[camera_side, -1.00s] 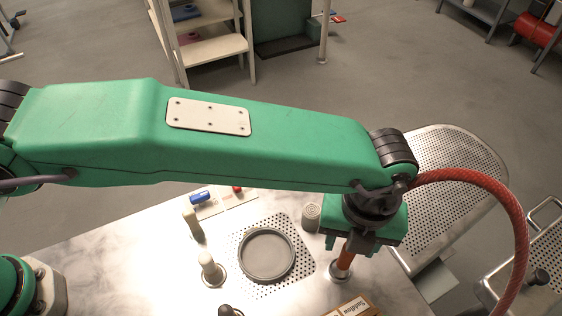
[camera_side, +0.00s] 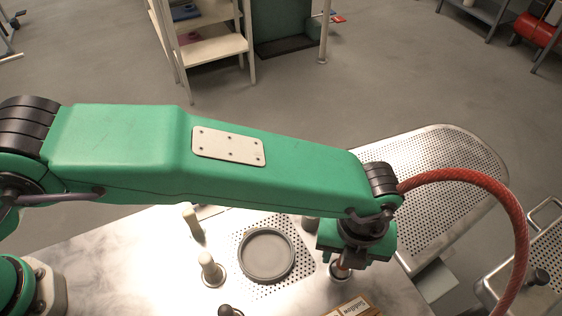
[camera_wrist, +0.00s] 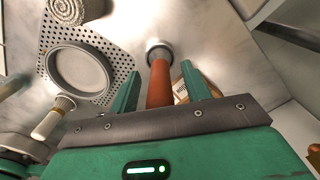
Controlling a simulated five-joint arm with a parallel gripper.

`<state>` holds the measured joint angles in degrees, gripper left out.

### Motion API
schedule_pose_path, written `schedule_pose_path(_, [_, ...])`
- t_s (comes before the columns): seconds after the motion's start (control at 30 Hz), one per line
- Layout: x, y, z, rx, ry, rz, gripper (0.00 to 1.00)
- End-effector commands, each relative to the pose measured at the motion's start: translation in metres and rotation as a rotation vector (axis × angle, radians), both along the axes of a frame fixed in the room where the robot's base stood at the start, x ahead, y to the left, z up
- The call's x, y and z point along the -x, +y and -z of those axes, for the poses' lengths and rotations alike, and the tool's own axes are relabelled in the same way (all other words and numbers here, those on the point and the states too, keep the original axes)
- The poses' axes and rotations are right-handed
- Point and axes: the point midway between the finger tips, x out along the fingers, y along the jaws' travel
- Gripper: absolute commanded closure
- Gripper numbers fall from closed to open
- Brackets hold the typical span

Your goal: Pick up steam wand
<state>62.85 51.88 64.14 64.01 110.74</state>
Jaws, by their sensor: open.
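The steam wand, which I take to be the orange-brown rod (camera_wrist: 160,85), stands in a round metal holder (camera_wrist: 158,50) on the metal bench. In the side view a short piece of the rod (camera_side: 343,268) shows under my gripper (camera_side: 347,258), which hides its upper part. In the wrist view my gripper (camera_wrist: 162,78) is open, with one green finger on each side of the rod. A gap shows on both sides, so the rod is between the fingers and not gripped.
A grey round dish (camera_side: 267,255) sits on a perforated plate left of the holder. Pale-topped posts (camera_side: 211,268) stand further left. A cardboard box (camera_side: 352,308) is close in front. A red hose (camera_side: 515,220) arcs at right, beside a perforated ironing board (camera_side: 440,180).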

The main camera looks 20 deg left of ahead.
Motion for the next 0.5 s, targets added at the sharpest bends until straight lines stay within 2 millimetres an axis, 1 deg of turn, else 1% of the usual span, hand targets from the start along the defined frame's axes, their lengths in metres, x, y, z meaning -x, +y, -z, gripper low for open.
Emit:
schedule_pose_path(0.1, [-0.0001,-0.0001,-0.0003,0.0,0.0,0.0,0.52])
schedule_pose_path(0.13, [-0.0001,-0.0001,-0.0004,0.0,0.0,0.0,0.56])
schedule_pose_path(0.2, [-0.0001,-0.0001,-0.0004,0.001,0.0,0.0,0.7])
schedule_pose_path(0.27, [-0.0001,-0.0001,-0.0005,0.001,0.0,0.0,0.82])
schedule_pose_path(0.3, [-0.0001,-0.0001,-0.0005,0.001,0.0,0.0,0.9])
schedule_pose_path(0.37, [-0.0001,-0.0001,-0.0005,0.001,0.0,0.0,1.0])
schedule_pose_path(0.5, [-0.0002,-0.0003,-0.001,0.002,-0.001,0.0,1.0])
